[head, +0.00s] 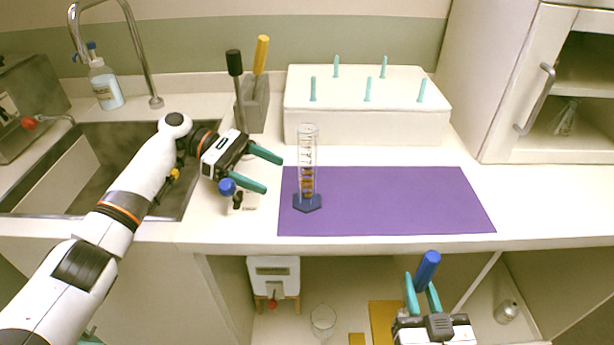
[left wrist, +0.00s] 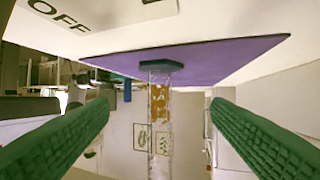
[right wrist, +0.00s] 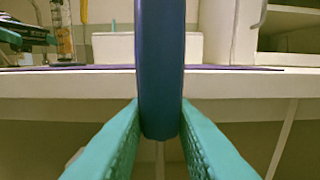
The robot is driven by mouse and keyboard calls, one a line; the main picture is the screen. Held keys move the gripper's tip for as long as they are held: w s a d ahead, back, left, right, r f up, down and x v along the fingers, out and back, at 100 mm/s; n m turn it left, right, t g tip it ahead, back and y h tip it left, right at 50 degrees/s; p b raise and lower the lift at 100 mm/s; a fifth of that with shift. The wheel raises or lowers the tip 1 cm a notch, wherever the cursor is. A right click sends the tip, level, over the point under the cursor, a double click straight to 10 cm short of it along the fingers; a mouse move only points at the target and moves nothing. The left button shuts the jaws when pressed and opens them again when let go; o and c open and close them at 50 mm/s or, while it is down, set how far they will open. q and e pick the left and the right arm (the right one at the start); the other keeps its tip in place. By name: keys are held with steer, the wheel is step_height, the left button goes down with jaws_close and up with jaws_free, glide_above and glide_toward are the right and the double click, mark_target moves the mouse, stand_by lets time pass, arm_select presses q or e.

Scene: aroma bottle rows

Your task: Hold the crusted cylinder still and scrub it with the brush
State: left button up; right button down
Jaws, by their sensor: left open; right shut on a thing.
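The crusted cylinder (head: 308,165) is clear with brown crust inside and a dark blue base. It stands upright at the left part of the purple mat (head: 400,200). My left gripper (head: 272,171) is open just left of the cylinder, its fingers pointing toward it. In the left wrist view the cylinder (left wrist: 159,110) appears between the spread fingers, apart from both. My right gripper (head: 422,286) is shut on a blue handle (head: 428,268), in front of and below the counter edge. The blue handle (right wrist: 160,70) fills the middle of the right wrist view; no bristles show.
A white box with teal pegs (head: 365,128) stands behind the mat. A holder (head: 257,105) with a black-handled and a yellow-handled tool is behind my left gripper. The sink (head: 100,150) is at left. The mat's right side is clear.

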mark_target(301, 188)
arm_select(q)
steer(key=b+x, duration=0.1)
steer(key=x, duration=0.3)
steer(key=shift+f+b, duration=0.15)
steer(key=shift+b, duration=0.15)
arm_select(e)
steer(key=shift+f, duration=0.9)
arm_select(q)
steer(key=p+x, duration=0.2)
steer(key=x, duration=0.1)
steer(key=shift+d+r+p, duration=0.1)
steer(key=shift+r+p, duration=0.2)
arm_select(e)
step_height(301, 188, up, 3)
steer(key=shift+f, duration=0.2)
arm_select(q)
steer(key=shift+s+d+f+p, duration=0.2)
steer(key=shift+s+d+p, duration=0.1)
steer(key=shift+d, duration=0.15)
arm_select(e)
steer(key=shift+r, duration=0.3)
arm_select(q)
steer(key=shift+d+f, duration=0.2)
steer(key=c, duration=1.2)
steer(key=shift+c, duration=0.2)
